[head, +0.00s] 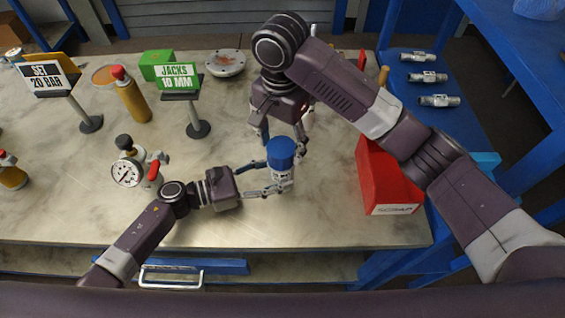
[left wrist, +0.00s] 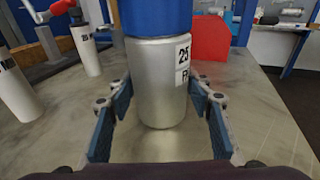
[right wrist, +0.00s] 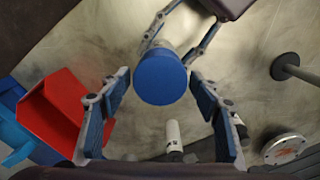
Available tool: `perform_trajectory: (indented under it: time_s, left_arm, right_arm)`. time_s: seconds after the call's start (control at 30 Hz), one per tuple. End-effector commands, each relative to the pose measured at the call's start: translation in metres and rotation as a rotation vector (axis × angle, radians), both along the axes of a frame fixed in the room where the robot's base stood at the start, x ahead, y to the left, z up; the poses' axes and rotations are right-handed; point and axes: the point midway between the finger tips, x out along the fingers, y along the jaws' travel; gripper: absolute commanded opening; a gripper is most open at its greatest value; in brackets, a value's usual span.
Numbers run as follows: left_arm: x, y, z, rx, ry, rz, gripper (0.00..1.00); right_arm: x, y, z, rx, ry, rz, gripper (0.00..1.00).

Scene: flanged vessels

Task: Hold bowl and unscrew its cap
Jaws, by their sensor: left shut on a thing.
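The bowl is a silvery upright cylinder (head: 284,181) with black-on-white lettering, standing near the middle of the table. Its blue cap (head: 281,150) sits on top. My left gripper (head: 276,179) is shut on the cylinder below the cap. In the left wrist view the fingers flank the silvery body (left wrist: 158,85), with the cap (left wrist: 157,15) above. My right gripper (right wrist: 159,80) is open and points down over the cap. In the right wrist view the round cap top (right wrist: 160,77) lies between and beyond its spread fingertips. I cannot see the cap's thread.
A red bin (head: 380,175) stands right of the bowl. A gauge valve (head: 127,173) sits to the left. Behind are a "JACKS 10 MM" sign (head: 178,76), an orange cylinder (head: 131,97) and a round flange (head: 226,63). The table front between gauge and bin is mostly clear.

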Motion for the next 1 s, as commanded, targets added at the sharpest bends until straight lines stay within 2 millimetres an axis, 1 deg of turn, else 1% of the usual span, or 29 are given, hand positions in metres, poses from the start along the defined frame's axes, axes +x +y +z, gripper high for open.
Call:
perform_trajectory:
  time_s: [0.03, 0.3, 0.33, 0.47, 0.57, 1.0]
  left_arm:
    - [-0.0005, 0.0003, -0.0015, 0.002, 0.002, 0.000, 0.27]
    - [-0.0005, 0.0003, -0.0015, 0.002, 0.002, 0.000, 0.27]
    - [-0.0005, 0.0003, -0.0015, 0.002, 0.002, 0.000, 0.27]
    - [-0.0004, 0.0003, -0.0015, 0.002, 0.002, 0.000, 0.27]
    - [-0.0005, 0.0004, -0.0015, 0.002, 0.002, 0.000, 0.27]
    - [-0.0004, 0.0004, -0.0015, 0.002, 0.002, 0.000, 0.27]
  right_arm:
    - [0.0001, -0.0001, -0.0001, 0.000, 0.000, 0.000, 0.49]
    - [-0.0001, -0.0001, -0.0002, 0.000, 0.000, 0.002, 0.19]
    - [-0.0001, -0.0001, -0.0002, 0.000, 0.000, 0.002, 0.18]
    - [0.0000, -0.0002, -0.0001, -0.001, 0.001, 0.045, 0.18]
    - [0.0003, -0.0003, 0.0001, -0.001, -0.001, 0.159, 0.18]
    - [-0.0001, -0.0005, 0.0004, -0.002, 0.001, 0.749, 0.18]
